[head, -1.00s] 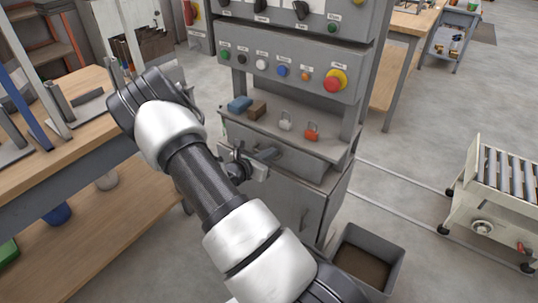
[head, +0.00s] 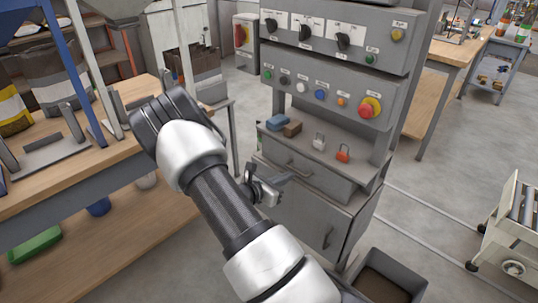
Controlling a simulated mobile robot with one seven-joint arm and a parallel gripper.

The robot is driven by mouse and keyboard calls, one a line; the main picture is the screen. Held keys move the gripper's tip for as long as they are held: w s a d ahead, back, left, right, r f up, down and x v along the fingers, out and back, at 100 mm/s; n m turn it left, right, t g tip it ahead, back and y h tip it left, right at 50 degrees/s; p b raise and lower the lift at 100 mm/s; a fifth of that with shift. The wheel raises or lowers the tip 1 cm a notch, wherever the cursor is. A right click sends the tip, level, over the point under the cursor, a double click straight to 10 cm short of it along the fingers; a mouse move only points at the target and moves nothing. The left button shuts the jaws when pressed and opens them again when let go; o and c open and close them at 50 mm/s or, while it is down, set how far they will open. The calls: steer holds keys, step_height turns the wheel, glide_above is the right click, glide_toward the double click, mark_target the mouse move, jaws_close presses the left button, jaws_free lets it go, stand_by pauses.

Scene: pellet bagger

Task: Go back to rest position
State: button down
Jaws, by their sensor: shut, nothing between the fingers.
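My gripper (head: 283,180) is small in the head view, in front of the grey control cabinet's drawer (head: 304,173). Its fingers are together and hold nothing. My arm crosses the lower middle of the picture, bent at a raised elbow, and hides part of the gripper's wrist. I cannot tell exactly how far the fingers are from the cabinet.
The cabinet's button panel (head: 333,92) stands above a shelf with a blue block (head: 277,122), a brown block (head: 292,129), a silver padlock (head: 319,141) and a red padlock (head: 343,153). A wooden bench (head: 100,160) is left, a grey bin (head: 414,278) lower right.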

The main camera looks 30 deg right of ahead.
steer(key=s+a+r+m+g+y, duration=0.2)
steer(key=s+a+r+m+y, duration=0.1)
steer(key=s+r+m, duration=0.5)
steer(key=s+a+r+m+g+y, duration=0.25)
steer(key=s+r+m, duration=0.2)
steer(key=r, duration=0.45)
steer(key=s+a+r+m+t+y, duration=0.3)
steer(key=s+a+r+m+y, duration=0.25)
steer(key=a, duration=0.45)
steer(key=s+a+r+m+t+y, duration=0.3)
steer(key=s+a+r+m, duration=0.1)
steer(key=s+a+r, duration=0.4)
step_height(320, 180, up, 21)
steer(key=p, duration=2.1)
steer(key=shift+w+a+g+p, duration=0.25)
steer(key=shift+a+g+p, duration=0.1)
steer(key=shift+p, duration=0.05)
